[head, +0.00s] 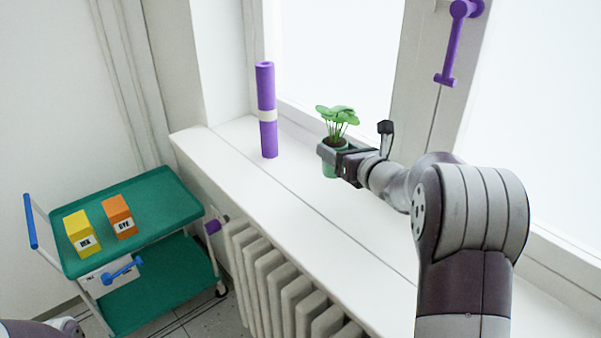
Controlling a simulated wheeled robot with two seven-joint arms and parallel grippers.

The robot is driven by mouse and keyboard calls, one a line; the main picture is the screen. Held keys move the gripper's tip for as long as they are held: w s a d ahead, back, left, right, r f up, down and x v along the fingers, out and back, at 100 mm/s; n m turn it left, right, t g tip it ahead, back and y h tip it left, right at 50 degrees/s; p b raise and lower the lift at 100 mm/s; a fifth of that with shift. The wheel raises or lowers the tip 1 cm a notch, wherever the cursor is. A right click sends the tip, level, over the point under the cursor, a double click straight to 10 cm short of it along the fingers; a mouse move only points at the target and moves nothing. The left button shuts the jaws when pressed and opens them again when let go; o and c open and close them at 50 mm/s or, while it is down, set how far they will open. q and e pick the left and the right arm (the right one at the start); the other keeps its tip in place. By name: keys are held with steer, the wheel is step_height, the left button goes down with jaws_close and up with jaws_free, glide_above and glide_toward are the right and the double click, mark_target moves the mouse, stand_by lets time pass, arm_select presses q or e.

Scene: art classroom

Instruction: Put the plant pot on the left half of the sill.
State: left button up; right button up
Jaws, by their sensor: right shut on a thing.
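The plant pot (329,170) is green with a leafy plant (338,119) in dark soil. It is upright over the white window sill (230,137), to the right of a purple roll. My right gripper (335,153) is shut on the pot near its rim and hides part of it. I cannot tell whether the pot's base touches the sill. Part of my left arm (45,330) shows at the bottom left corner; its gripper is out of view.
A purple roll (267,135) with a pale band stands upright on the sill. A purple window handle (453,45) is above right. A radiator (275,275) is below the sill. A green cart (160,222) with yellow (82,228) and orange (119,214) boxes stands left. The sill's front strip is clear.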

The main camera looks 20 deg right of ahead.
mark_target(324, 174)
steer(key=w+a+f, duration=0.1)
steer(key=f, duration=0.1)
steer(key=w+a+f, duration=0.1)
steer(key=f, duration=0.1)
steer(key=w+a+f, duration=0.1)
steer(key=f, duration=0.1)
steer(key=shift+w+f, duration=0.3)
steer(key=shift+f, duration=0.05)
steer(key=shift+s+f, duration=0.1)
steer(key=shift+f, duration=0.05)
steer(key=o, duration=1.3)
